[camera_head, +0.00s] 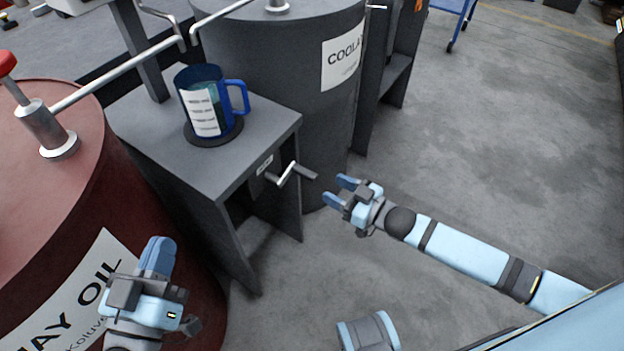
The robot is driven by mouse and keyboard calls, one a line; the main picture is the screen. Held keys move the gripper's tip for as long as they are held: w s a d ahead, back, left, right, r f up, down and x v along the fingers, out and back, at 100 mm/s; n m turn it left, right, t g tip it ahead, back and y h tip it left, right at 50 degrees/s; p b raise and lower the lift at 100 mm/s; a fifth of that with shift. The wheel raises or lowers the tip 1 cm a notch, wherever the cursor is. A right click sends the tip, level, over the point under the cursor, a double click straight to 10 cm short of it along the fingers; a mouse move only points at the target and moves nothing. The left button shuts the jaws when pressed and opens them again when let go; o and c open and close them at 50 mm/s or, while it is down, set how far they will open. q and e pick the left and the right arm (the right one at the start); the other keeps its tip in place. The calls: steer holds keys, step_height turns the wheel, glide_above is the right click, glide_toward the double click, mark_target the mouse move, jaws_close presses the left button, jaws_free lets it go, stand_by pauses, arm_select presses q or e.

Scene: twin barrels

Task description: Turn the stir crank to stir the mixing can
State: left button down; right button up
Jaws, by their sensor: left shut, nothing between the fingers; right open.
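The stir crank (284,176) sticks out from the front of a grey stand (165,157), with a dark handle (306,172) at its outer end. A blue mixing can (204,98) with a side handle and a white scale label stands upright on a dark round pad (213,134) on top of the stand. My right gripper (336,190) is open and empty, just right of and slightly below the crank handle, apart from it. My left gripper (158,258) is shut and empty, in front of the red barrel, away from the crank.
The red barrel (65,210), labelled "WAY OIL", stands at the left. A dark grey barrel (270,70), labelled "COOLA…", stands behind the stand. Metal pipes (118,70) run above the stand. Open concrete floor (480,150) lies to the right. A blue cart (460,15) is at the back.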

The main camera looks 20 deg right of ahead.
mark_target(312, 177)
steer(key=b+x, duration=0.1)
steer(key=x, duration=0.6)
steer(key=shift+w+a, duration=0.1)
steer(key=c, duration=0.9)
